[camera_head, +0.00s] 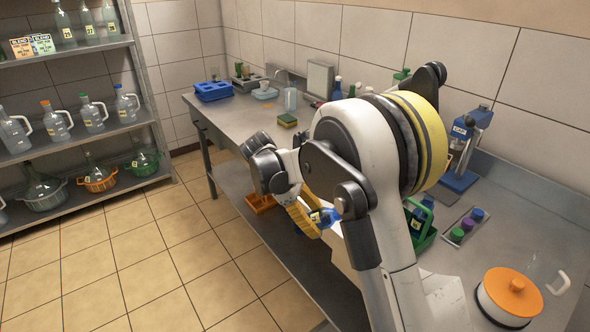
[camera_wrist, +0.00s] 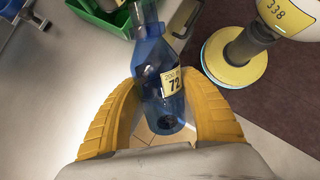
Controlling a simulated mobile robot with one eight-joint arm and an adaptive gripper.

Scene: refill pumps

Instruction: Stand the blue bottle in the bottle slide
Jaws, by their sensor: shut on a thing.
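The blue bottle (camera_wrist: 165,75) is translucent, with a yellow label reading 72. In the wrist view it sits between the yellow fingers of my gripper (camera_wrist: 165,125), which are shut on it. In the head view my gripper (camera_head: 314,218) holds the bottle (camera_head: 330,217) near the bench's front edge, tilted and partly hidden by my fingers and arm. A blue stand (camera_head: 463,178) is at the back of the bench, right of my arm. I cannot tell whether the bottle slide is part of it; my arm covers much of that area.
A green crate (camera_head: 424,238) with bottles stands right beside my arm; it also shows in the wrist view (camera_wrist: 115,24). A tray of coloured caps (camera_head: 462,230) and an orange-lidded pot (camera_head: 511,294) are farther right. Blue racks (camera_head: 213,91) and a sponge (camera_head: 287,120) lie farther left.

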